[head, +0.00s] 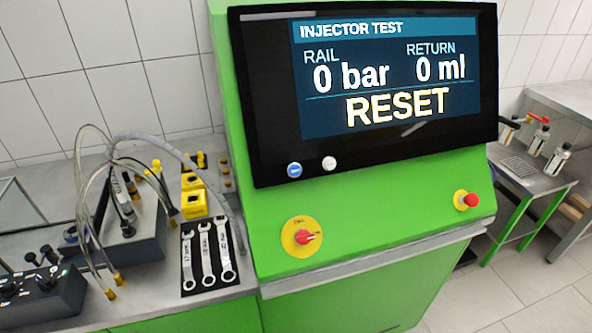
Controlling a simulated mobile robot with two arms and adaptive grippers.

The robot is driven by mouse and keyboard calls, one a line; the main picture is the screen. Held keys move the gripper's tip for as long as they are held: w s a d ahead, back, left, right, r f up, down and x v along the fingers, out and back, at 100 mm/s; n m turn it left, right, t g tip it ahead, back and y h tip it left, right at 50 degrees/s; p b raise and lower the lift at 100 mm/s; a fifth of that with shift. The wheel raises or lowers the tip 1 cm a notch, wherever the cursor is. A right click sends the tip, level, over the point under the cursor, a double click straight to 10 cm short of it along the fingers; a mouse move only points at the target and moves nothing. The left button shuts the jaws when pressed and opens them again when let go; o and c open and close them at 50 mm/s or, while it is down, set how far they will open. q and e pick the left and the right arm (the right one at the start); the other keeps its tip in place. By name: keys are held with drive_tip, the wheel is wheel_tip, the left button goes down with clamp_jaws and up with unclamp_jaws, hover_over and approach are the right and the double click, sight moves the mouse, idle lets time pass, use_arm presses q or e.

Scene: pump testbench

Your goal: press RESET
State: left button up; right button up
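The dark monitor panel (246,100) is mounted on the green testbench and faces me. On the panel's lower left edge are a blue button (294,170) and a white button (329,163) side by side. Any marking on them is too small to read. Neither of my grippers is in view, and nothing touches the buttons.
Wrenches (206,254), yellow blocks (194,203) and looping hoses (85,200) occupy the left bench. Bottles (557,163) stand on the right-hand table. The space before the panel is clear.

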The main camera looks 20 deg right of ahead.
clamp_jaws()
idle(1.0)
